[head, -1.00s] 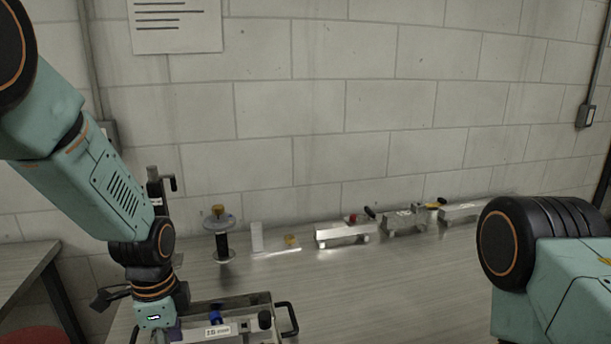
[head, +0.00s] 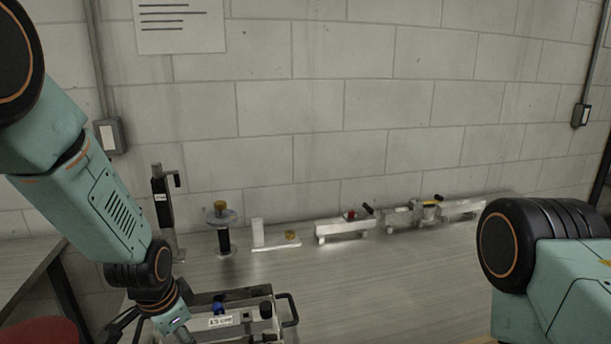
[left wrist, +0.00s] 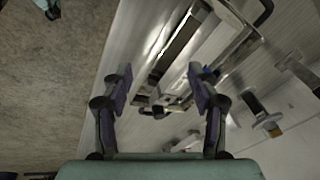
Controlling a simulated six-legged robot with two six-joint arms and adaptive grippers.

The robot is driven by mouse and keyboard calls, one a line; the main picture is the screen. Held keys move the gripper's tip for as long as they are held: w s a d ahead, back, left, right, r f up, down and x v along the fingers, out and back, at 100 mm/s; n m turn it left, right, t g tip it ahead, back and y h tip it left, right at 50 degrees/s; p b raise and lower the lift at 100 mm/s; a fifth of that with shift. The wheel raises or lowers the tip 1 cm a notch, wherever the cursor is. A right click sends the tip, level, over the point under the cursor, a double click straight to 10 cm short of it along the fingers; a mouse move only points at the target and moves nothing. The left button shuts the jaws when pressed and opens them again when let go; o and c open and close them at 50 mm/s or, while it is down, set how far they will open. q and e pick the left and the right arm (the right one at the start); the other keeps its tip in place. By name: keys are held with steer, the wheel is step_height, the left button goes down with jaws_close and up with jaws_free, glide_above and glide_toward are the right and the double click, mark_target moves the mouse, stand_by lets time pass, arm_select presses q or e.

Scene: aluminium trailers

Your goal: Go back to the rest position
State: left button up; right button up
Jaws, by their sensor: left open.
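My left gripper (left wrist: 160,88) shows in the left wrist view with its two fingers wide apart and nothing between them. It hangs over the edge of the bench, above the metal box with a black handle (head: 288,308). In the head view my left arm comes down at the left, beside that box, and its fingers are mostly cut off by the lower edge. My right arm shows only as a thick joint and link at the right; its gripper is outside the picture.
The bench (head: 400,270) has clear room in the middle. Along its back stand a black post tool (head: 163,205), a spool stand (head: 222,235), a small white block (head: 257,232) and several aluminium trailers (head: 345,228). A second table (head: 25,270) is at the left.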

arm_select(q)
steer(key=s+f+n+g+b, duration=0.3)
steer(key=s+f+n+b, duration=0.6)
steer(key=s+f, duration=2.3)
steer(key=b, duration=0.5)
steer(key=shift+f, duration=0.15)
steer(key=shift+s, duration=0.2)
